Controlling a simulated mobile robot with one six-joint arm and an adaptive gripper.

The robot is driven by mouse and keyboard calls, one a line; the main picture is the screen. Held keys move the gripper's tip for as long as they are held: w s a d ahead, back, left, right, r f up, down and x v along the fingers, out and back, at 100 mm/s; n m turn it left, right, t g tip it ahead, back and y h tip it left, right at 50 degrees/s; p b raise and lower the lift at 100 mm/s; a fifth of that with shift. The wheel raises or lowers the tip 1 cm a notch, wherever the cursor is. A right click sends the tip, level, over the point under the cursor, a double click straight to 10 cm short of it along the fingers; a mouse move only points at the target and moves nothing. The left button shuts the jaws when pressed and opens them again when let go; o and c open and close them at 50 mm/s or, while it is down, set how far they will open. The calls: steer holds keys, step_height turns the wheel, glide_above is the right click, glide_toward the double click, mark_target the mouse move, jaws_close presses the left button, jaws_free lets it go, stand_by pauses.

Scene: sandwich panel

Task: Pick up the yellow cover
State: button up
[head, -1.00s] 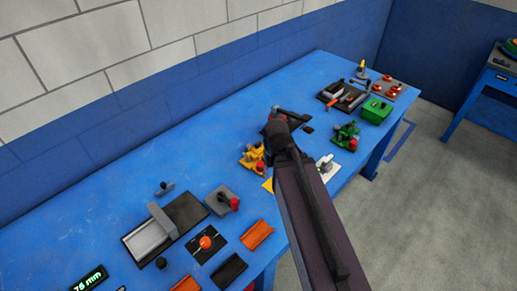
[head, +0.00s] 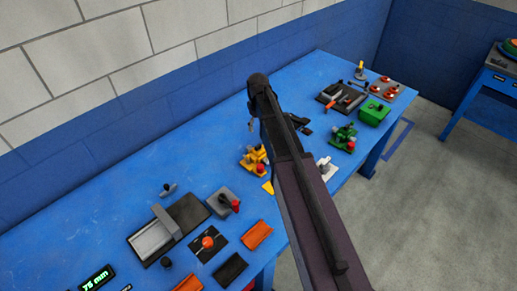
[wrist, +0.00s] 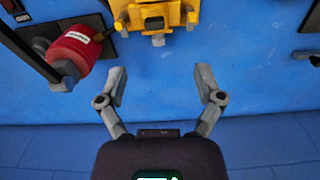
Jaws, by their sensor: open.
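A yellow fixture (head: 254,160) with a red knob sits on the blue table, left of my arm in the head view. A flat yellow piece (head: 268,187) lies in front of it, partly hidden by my arm. I cannot tell which of these is the yellow cover. In the wrist view, part of a yellow body (wrist: 160,20) shows at the top, cut off by the frame. My gripper (wrist: 160,80) is open and empty, with its fingers spread below the yellow body and apart from it. In the head view, my gripper (head: 252,124) is mostly hidden behind my arm.
A red cylinder (wrist: 74,52) on a black stand is left of the yellow body in the wrist view. A green fixture (head: 344,136) and a green box (head: 374,113) are to the right. The table (head: 120,180) is clear along the wall at left.

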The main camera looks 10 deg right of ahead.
mark_target(258, 145)
steer(key=shift+w+r+n, duration=0.2)
steer(key=shift+w+n, duration=0.1)
steer(key=shift+w, duration=0.65)
steer(key=shift+f, duration=0.15)
step_height(258, 145, down, 8)
steer(key=b, duration=0.8)
steer(key=shift+f, duration=0.15)
steer(key=shift+f+b, duration=0.1)
steer(key=shift+b, duration=0.25)
steer(key=f+b, duration=0.3)
steer(key=shift+s+d+f, duration=0.15)
steer(key=shift+s+f, duration=0.05)
steer(key=shift+s, duration=0.15)
steer(key=shift+f+b, duration=0.85)
steer(key=shift+b, duration=0.15)
